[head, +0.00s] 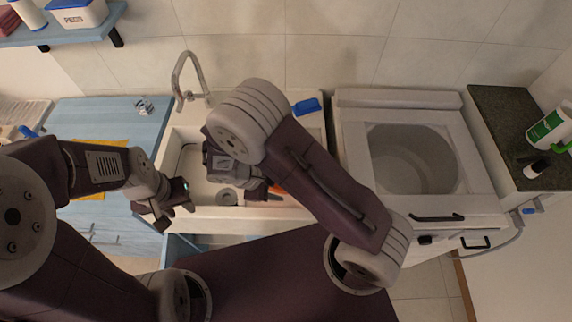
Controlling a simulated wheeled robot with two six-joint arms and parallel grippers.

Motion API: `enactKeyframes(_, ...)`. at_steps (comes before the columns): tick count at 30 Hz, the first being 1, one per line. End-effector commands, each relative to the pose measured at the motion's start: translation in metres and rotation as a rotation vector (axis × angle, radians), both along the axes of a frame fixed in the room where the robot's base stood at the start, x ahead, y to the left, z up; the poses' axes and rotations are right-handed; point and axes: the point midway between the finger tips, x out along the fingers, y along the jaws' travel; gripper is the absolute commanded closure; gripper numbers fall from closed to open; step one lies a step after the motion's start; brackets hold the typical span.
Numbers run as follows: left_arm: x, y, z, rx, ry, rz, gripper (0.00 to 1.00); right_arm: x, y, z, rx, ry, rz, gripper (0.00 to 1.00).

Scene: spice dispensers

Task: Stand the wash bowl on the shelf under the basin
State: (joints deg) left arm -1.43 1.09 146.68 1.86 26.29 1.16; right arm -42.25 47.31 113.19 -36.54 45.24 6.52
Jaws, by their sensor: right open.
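The white basin (203,218) is at the middle left, with a tap at its back and a round grey drain inside. Under its front edge a blue shelf or cabinet part (180,250) shows, mostly hidden by my arms. I cannot make out a wash bowl; my arms cover much of the basin and the space below. My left gripper (176,211) is over the basin's front left corner, its fingers apart and seemingly empty. My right gripper (262,192) is open over the basin's front right part, partly covered by its own arm. A small orange thing (278,189) shows beside it.
A washing machine (482,185) with a round opening stands right of the basin. A dark counter (500,120) with a green-and-white bottle (549,128) is at the far right. A blue counter (110,118) lies left. A blue sponge-like block (307,106) sits behind the basin.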

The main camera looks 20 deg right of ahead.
Motion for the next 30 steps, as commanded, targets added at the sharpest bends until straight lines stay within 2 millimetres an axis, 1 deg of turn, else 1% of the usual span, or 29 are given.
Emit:
enactKeyframes(1,0.0,0.0,0.006,0.0,0.0,0.0,0.64,-0.001,-0.007,-0.005,-0.005,0.007,-0.003,0.55)
enactKeyframes(3,0.0,0.0,0.01,0.0,0.0,0.0,0.64,0.0,-0.015,-0.016,-0.005,0.007,-0.003,0.55)
enactKeyframes(6,0.0,0.0,0.009,0.0,0.0,0.0,0.64,0.002,-0.022,-0.03,-0.002,0.003,-0.002,0.55)
enactKeyframes(9,0.0,0.0,0.009,0.0,0.0,0.0,0.64,0.002,-0.024,-0.035,-0.001,0.002,-0.002,0.55)
enactKeyframes(14,0.0,0.0,0.009,0.0,0.0,0.0,0.64,0.003,-0.024,-0.035,0.001,0.001,-0.002,0.55)
enactKeyframes(17,0.0,0.0,0.009,0.0,0.0,0.0,0.64,0.003,-0.024,-0.035,0.001,0.001,-0.002,0.8)
enactKeyframes(18,0.0,0.0,0.009,0.0,0.0,0.0,0.64,0.003,-0.024,-0.035,0.001,0.001,-0.002,0.91)
enactKeyframes(19,0.0,0.0,0.009,0.0,0.0,0.0,0.64,0.003,-0.024,-0.035,0.001,0.001,-0.002,0.99)
enactKeyframes(30,0.0,0.0,0.009,0.0,0.0,0.0,0.64,0.003,-0.024,-0.034,0.0,0.001,-0.003,1.0)
